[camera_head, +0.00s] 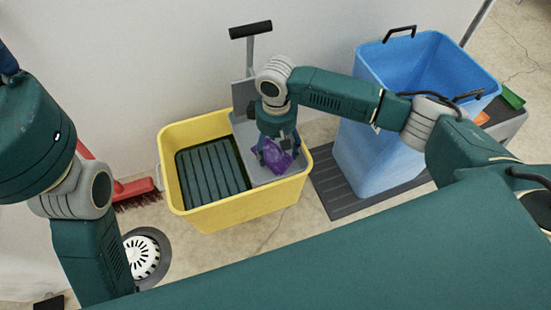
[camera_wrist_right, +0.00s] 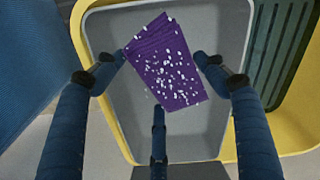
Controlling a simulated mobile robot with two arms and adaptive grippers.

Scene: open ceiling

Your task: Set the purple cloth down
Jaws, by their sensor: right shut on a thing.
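The purple cloth (camera_head: 279,158) is in my right gripper (camera_head: 274,143), over the grey basin (camera_head: 285,176) set in the right part of a yellow bucket (camera_head: 237,214). In the right wrist view the cloth (camera_wrist_right: 170,68) is a folded, tilted piece with white specks. The fingers of my right gripper (camera_wrist_right: 160,73) are around it, two at its sides and one below. The grey basin (camera_wrist_right: 215,35) lies behind it. I cannot tell whether the cloth touches the basin floor. My left gripper is out of view; only the left arm shows.
A dark green ribbed grate (camera_head: 211,170) fills the bucket's left part. A black-topped handle (camera_head: 250,29) rises behind it. A blue bin (camera_head: 375,150) stands to the right on a dark mat (camera_head: 345,200). A red broom (camera_head: 135,190) and a floor drain (camera_head: 142,257) are left.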

